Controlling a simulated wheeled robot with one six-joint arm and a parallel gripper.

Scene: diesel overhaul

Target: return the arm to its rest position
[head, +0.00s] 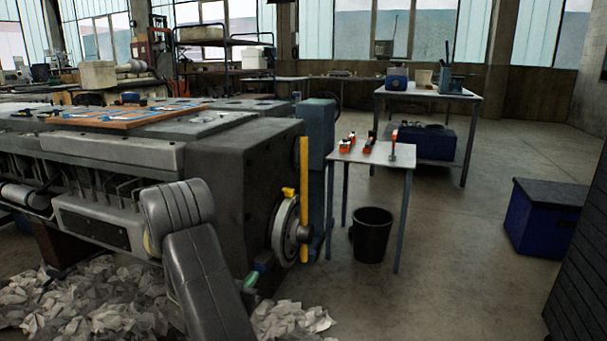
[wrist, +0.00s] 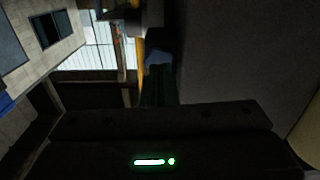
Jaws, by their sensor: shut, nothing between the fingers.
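My arm shows in the head view as two grey padded links (head: 205,270), bent at an elbow, in front of the big grey engine block (head: 250,165).
A flywheel (head: 285,230) and a yellow upright bar (head: 304,190) stand at the engine's end. A small table (head: 372,156) with orange-marked tools and a black bucket (head: 371,236) are beyond. Crumpled paper (head: 85,300) lies below. A blue chest (head: 540,222) is right; floor between is clear.

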